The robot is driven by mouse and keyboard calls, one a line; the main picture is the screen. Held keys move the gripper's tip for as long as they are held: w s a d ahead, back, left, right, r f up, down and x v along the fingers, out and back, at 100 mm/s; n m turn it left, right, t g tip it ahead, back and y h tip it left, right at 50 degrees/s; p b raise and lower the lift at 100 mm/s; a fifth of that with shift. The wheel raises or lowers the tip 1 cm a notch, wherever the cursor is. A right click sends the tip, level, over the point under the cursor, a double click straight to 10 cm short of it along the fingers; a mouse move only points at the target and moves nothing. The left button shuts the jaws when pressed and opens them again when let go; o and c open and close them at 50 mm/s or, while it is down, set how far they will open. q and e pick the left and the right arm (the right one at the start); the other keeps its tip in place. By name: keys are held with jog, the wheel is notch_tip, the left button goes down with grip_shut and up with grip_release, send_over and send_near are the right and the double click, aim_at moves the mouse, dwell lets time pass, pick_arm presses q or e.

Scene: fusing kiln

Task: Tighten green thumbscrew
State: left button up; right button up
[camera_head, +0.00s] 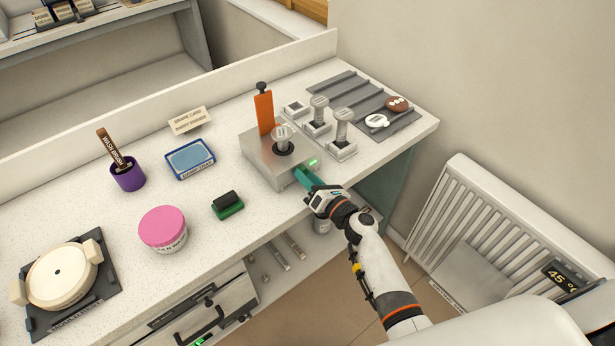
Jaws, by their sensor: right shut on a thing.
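The green thumbscrew (307,177) shows as a teal-green piece at the front right side of the metal block (258,161) on the counter. My right gripper (316,190) reaches in from the lower right and is shut on the thumbscrew; its fingertips partly hide it. I cannot tell how deep the screw sits in the block. The block carries an upright orange plate (264,113) and a grey knob (283,137) on top. A small green light (313,162) glows beside the thumbscrew. My left gripper is not in view.
Several grey stamp-like posts (342,130) stand behind the block, near a ridged grey tray (350,88). A green-based brush block (228,205), pink-lidded jar (163,228), blue tray (190,159) and purple cup (128,176) stand left. A white radiator (480,215) is right of the counter.

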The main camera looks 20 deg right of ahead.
jog(key=shift+s+f, duration=0.15)
jog(key=shift+f, duration=0.2)
jog(key=o, duration=0.9)
jog(key=shift+r, duration=0.1)
jog(key=shift+o, duration=0.4)
jog(key=shift+d+r, duration=0.1)
jog(key=shift+r, duration=0.05)
jog(key=b+v, duration=0.1)
jog(key=v, duration=1.1)
jog(key=shift+b, duration=0.4)
